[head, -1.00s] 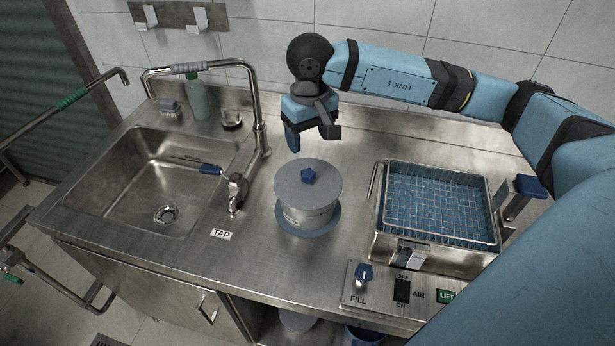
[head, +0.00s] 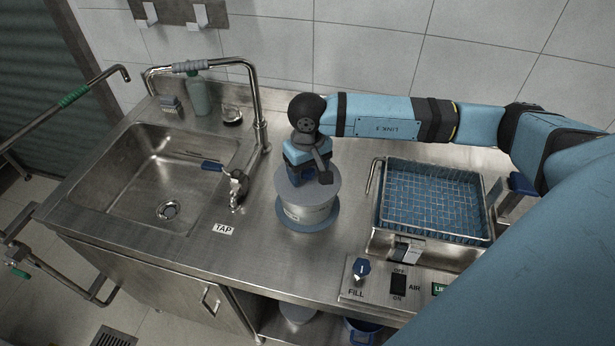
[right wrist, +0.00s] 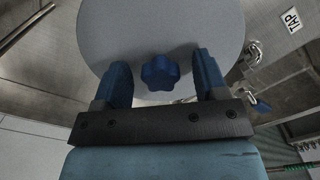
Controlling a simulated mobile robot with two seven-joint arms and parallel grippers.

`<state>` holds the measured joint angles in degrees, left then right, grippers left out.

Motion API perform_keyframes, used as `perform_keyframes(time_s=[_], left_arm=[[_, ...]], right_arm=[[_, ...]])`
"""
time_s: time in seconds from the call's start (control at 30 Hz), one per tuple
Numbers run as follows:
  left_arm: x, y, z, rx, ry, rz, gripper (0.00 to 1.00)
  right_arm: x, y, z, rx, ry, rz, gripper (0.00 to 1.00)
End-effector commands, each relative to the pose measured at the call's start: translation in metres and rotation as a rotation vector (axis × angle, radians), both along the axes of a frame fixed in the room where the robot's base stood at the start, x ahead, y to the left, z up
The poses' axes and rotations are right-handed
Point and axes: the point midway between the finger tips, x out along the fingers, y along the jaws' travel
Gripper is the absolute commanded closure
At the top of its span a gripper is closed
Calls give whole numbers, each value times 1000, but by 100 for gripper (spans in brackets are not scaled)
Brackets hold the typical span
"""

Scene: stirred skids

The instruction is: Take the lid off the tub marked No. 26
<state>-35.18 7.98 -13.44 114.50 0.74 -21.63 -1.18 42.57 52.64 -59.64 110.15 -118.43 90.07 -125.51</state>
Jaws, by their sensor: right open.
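The tub (head: 308,214) stands on the steel counter between the sink and the wire basket, on a blue round base. Its grey lid (head: 327,190) is on top; in the right wrist view the lid (right wrist: 215,30) shows a blue lobed knob (right wrist: 160,72) at its middle. The tub's marking is too small to read. My right gripper (head: 308,178) is over the lid, pointing down, and hides the knob in the head view. In the right wrist view its open blue fingers (right wrist: 163,80) stand on either side of the knob, with gaps. My left gripper is out of view.
The sink (head: 150,180) with its tall faucet and blue-handled tap (head: 237,184) lies left of the tub. A wire basket (head: 435,205) in a steel bath stands to the right. A control panel (head: 385,285) with a FILL knob is at the front edge.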

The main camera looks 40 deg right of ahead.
Motion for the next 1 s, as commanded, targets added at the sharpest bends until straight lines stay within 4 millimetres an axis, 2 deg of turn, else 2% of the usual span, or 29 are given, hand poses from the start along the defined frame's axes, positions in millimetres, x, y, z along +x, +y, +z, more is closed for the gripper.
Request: perform_keyframes(time_s=[0.07, 0.3, 0.73, 0.87, 1.0], left_arm=[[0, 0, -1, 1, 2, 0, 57], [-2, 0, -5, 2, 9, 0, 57], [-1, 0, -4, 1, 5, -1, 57], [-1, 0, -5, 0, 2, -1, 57], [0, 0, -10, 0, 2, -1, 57]], right_arm=[[0, 0, 0, 0, 0, 0, 34], [0, 0, 0, 0, 0, 0, 87], [1, 0, 8, 1, -2, 1, 88], [1, 0, 22, 1, -4, 2, 88], [1, 0, 50, 1, -6, 0, 88]])
